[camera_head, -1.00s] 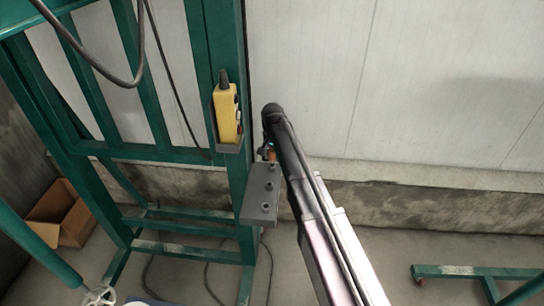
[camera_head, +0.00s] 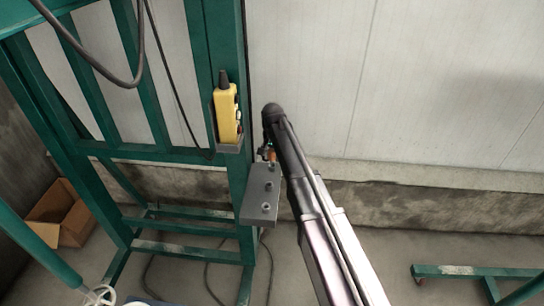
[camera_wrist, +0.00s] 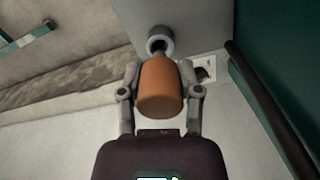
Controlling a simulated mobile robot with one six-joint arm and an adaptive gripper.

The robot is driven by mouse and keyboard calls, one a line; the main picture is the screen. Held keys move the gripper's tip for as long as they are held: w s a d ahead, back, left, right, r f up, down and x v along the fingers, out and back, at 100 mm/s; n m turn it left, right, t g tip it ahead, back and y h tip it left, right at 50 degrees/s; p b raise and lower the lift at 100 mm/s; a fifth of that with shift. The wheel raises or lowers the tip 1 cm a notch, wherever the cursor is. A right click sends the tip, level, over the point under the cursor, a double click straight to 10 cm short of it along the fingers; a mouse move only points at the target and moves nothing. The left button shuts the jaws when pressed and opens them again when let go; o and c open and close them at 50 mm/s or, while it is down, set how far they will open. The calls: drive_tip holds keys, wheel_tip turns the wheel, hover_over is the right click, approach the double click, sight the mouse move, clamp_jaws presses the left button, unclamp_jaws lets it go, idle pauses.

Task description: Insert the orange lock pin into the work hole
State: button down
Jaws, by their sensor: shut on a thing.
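The orange lock pin (camera_wrist: 160,88) is held between the two fingers of my gripper (camera_wrist: 160,95) in the wrist view. Its far, thin end points at a round grey collar (camera_wrist: 160,39) on the grey plate and overlaps the collar's opening; I cannot tell how deep it sits. In the head view a small bit of the orange pin (camera_head: 271,156) shows just above the grey plate (camera_head: 260,195), which has several round collars. My arm hides most of my gripper there.
The grey plate is fixed to a green steel frame (camera_head: 238,180). A yellow hand control (camera_head: 227,113) hangs above it. A cardboard box (camera_head: 62,215) stands at the lower left. A pale wall (camera_head: 420,80) is behind my arm.

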sight(272, 162)
drive_tip(key=shift+f+b, duration=1.75)
drive_tip(key=shift+f, duration=0.05)
idle(0.9)
drive_tip(key=shift+c, duration=1)
unclamp_jaws()
drive_tip(key=shift+r, duration=0.25)
wheel_tip(272, 162, up, 9)
drive_tip(key=p, duration=0.9)
drive_tip(key=s+d+f+n+b, duration=0.1)
drive_tip(key=s+d+f, duration=0.1)
drive_tip(key=s+d, duration=0.9)
drive_tip(key=s+d+f+n+b, duration=0.1)
drive_tip(key=s+d+n+b, duration=0.1)
drive_tip(key=s+d, duration=1)
drive_tip(key=s, duration=0.3)
drive_tip(key=shift+d+f, duration=0.15)
drive_tip(key=shift+f, duration=0.25)
